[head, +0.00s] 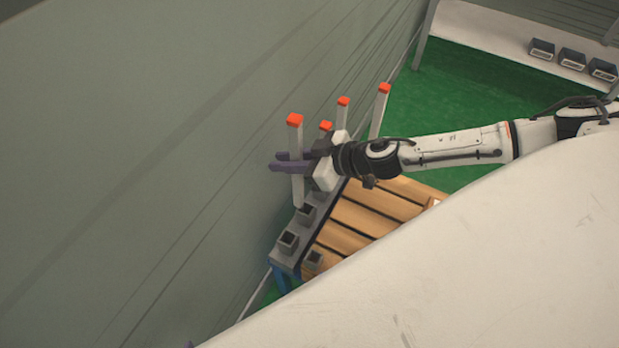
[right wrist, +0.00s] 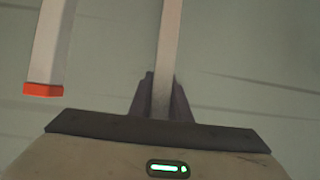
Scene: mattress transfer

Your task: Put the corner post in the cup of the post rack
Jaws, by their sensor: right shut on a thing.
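My right gripper (head: 293,162) is shut on a pale corner post (head: 296,142) with an orange top. The post stands about upright between the dark purple fingers. In the right wrist view the held post (right wrist: 168,50) runs between the fingers (right wrist: 160,97); its ends are hidden there. The grey post rack (head: 283,256) lies below, with empty square cups (head: 288,241) at its near end. The post's lower end overlaps the rim of a cup (head: 306,213) in the head view; I cannot tell whether it is inside. My left gripper is not in view.
Several other orange-topped posts (head: 376,118) stand behind my right gripper; one (right wrist: 50,45) shows close by in the right wrist view. A wooden slatted pallet (head: 365,215) lies beside the rack. A grey wall (head: 140,150) rises on the left. Dark bins (head: 572,57) sit far right.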

